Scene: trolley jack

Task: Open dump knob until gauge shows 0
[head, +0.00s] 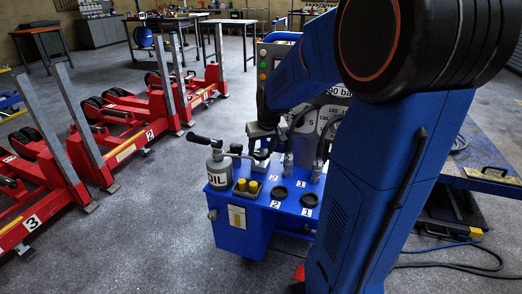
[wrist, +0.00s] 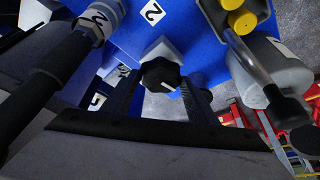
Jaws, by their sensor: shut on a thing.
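The black dump knob (wrist: 160,75), with a white mark on its face, sits on a grey fitting on the blue jack unit (wrist: 200,38). In the wrist view my gripper (wrist: 160,88) has one dark finger on each side of the knob and is shut on it. In the head view my gripper (head: 262,148) points down over the back left of the blue unit (head: 240,238); the knob cannot be made out there. A white gauge face (head: 328,118) shows partly behind my arm. Its needle cannot be read.
A grey oil can (head: 218,168), yellow caps (head: 247,186) and black rings (head: 279,192) are on the unit's top. A hose with a metal coupling (wrist: 85,28) runs close left of my gripper. Red numbered jacks (head: 130,130) stand at the left, with open floor between.

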